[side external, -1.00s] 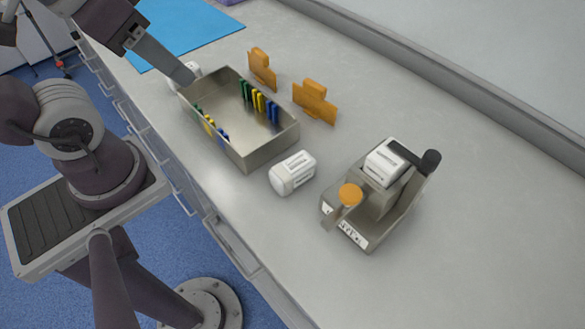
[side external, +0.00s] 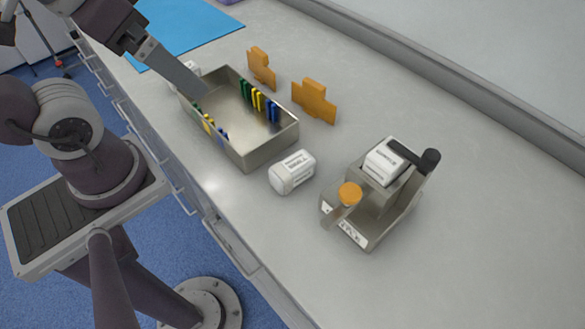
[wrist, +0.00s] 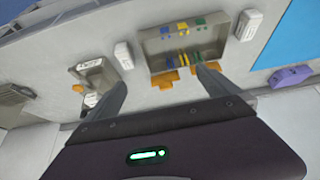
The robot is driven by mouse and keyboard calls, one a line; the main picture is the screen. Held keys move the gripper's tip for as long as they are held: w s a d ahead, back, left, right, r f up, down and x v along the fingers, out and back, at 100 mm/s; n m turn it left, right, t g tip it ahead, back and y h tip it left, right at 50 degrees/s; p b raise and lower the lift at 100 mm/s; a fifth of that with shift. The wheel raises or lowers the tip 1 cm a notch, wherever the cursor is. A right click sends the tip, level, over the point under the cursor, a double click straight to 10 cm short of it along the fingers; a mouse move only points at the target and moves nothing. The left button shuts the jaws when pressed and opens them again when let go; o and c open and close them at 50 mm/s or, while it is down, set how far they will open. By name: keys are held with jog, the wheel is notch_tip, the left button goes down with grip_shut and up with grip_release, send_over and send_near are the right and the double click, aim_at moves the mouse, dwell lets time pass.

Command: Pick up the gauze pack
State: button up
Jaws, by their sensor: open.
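A white pack with printed labels (side external: 292,172), which looks like the gauze pack, lies on the table by the tray's near right end. It also shows in the wrist view (wrist: 124,55). A second white pack (side external: 190,70) is partly hidden behind my gripper at the tray's far left end; the wrist view shows it fully (wrist: 249,24). A third white labelled block (side external: 384,161) sits in a grey metal device (side external: 375,215). My gripper (side external: 203,90) is above the tray's left end, apart from the packs. Its fingers (wrist: 160,82) are spread and empty.
The metal tray (side external: 262,152) has green, yellow and blue dividers along its sides. Two orange upright pieces (side external: 314,102) (side external: 261,68) stand behind it. A blue mat (side external: 190,30) lies at the back left. The table's right side is clear.

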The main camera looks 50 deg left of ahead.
jog(key=w+d+f+m+g, duration=0.2)
jog(key=w+m, duration=0.3)
jog(key=m+g, duration=0.4)
jog(key=m, duration=0.9)
send_over(293, 163)
notch_tip(293, 163, down, 12)
jog(key=shift+d+r, duration=0.1)
jog(key=shift+m, duration=0.3)
notch_tip(293, 163, down, 8)
jog(key=shift+s+r, duration=0.1)
jog(key=shift+r, duration=0.15)
jog(key=c, duration=1.4)
jog(key=shift+r, duration=0.15)
